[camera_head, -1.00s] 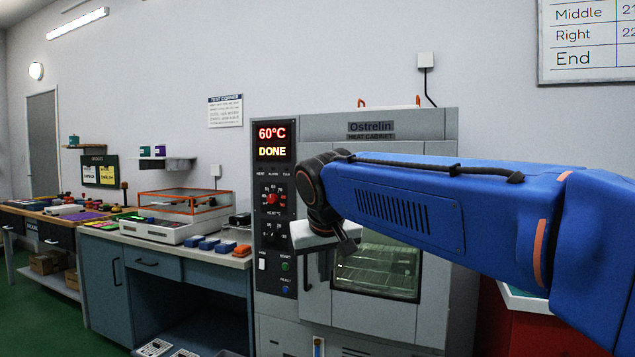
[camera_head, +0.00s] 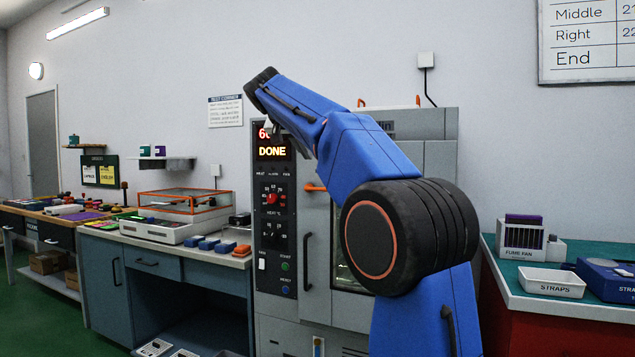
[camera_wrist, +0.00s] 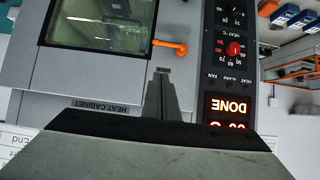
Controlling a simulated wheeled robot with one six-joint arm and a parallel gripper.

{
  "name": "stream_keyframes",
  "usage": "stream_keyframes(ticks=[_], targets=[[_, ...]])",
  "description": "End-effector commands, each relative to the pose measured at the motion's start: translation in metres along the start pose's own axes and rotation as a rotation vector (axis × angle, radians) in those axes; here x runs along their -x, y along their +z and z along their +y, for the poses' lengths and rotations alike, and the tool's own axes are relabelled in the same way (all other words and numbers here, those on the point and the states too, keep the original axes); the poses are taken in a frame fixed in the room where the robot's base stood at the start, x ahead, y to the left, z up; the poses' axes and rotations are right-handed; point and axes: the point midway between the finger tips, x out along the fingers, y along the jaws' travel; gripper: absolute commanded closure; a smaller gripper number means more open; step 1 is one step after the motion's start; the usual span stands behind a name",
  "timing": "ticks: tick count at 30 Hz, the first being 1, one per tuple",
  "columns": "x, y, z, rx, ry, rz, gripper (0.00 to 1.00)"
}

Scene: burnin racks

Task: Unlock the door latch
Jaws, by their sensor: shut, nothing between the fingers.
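The heat cabinet (camera_head: 440,165) stands against the wall, its panel reading DONE. In the wrist view, which is upside down, the latch (camera_wrist: 170,46) has a round end on the panel side and a bar reaching onto the door. My gripper (camera_wrist: 163,72) is shut and empty. Its tips appear close to the latch in that picture, with a gap between; the depth is unclear. In the head view my gripper is mostly hidden by my wrist.
A black vertical door handle (camera_head: 307,262) is below the latch. The control panel (camera_head: 273,215) with its red knob is just left. A bench with blue blocks (camera_head: 209,243) stands further left. A green-topped bench with a straps tray (camera_head: 551,283) is at right.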

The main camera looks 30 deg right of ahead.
Motion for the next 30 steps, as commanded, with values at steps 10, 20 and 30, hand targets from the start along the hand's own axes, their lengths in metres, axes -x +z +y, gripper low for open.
stream_keyframes(ticks=[10, 20, 30], targets=[[0.000, -0.001, 0.000, -0.003, 0.001, 0.002, 1.00], [-0.035, -0.001, 0.001, -0.002, 0.004, -0.001, 1.00], [-0.095, -0.001, 0.001, -0.002, 0.004, 0.000, 1.00]])
